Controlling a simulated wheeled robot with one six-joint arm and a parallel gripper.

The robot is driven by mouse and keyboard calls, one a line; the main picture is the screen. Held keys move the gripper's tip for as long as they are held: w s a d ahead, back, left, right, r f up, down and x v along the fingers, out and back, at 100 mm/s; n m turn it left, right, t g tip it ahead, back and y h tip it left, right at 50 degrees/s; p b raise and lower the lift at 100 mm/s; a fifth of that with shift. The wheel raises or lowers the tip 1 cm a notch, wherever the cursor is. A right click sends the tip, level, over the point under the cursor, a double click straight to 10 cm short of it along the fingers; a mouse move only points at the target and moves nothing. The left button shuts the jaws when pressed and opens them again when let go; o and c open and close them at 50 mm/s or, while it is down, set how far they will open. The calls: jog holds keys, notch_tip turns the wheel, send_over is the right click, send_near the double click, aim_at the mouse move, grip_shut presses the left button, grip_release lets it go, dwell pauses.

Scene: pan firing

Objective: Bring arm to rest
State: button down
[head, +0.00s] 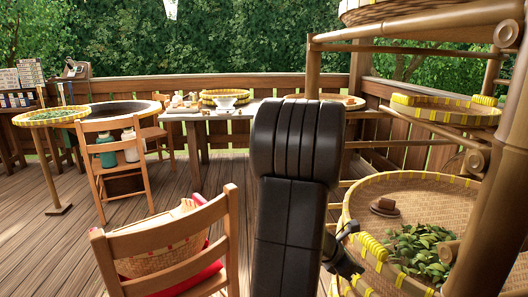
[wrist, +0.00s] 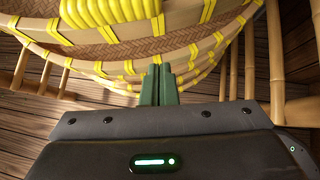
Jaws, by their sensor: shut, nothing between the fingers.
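My gripper (wrist: 158,84) shows in the wrist view with its two green fingers together and nothing between them. Its tips are close to the yellow-bound rim of a large woven basket tray (wrist: 190,47), and I cannot tell whether they touch it. In the head view my black arm stands upright in the middle, and its lower end reaches right to the left edge of the large basket tray (head: 364,196). The fingers are not clearly seen there. Green leaves (head: 420,250) and a small brown block (head: 384,206) lie in this tray.
A bamboo rack (head: 313,80) with more trays (head: 440,118) stands at the right. A wooden chair (head: 170,240) with a basket is at the front left. A table (head: 240,112), a dark round pan (head: 118,112) and another chair (head: 112,165) are farther back. Wooden floor (head: 50,250) is clear at the left.

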jog(key=s+a+p, duration=0.1)
jog(key=a+p, duration=0.3)
jog(key=a, duration=0.9)
jog(key=s+a+r+p, duration=0.1)
jog(key=a+p, duration=0.3)
jog(key=a, duration=1)
jog(key=shift+s+a+r, duration=0.2)
jog(key=shift+s+a, duration=0.1)
jog(key=shift+s, duration=0.4)
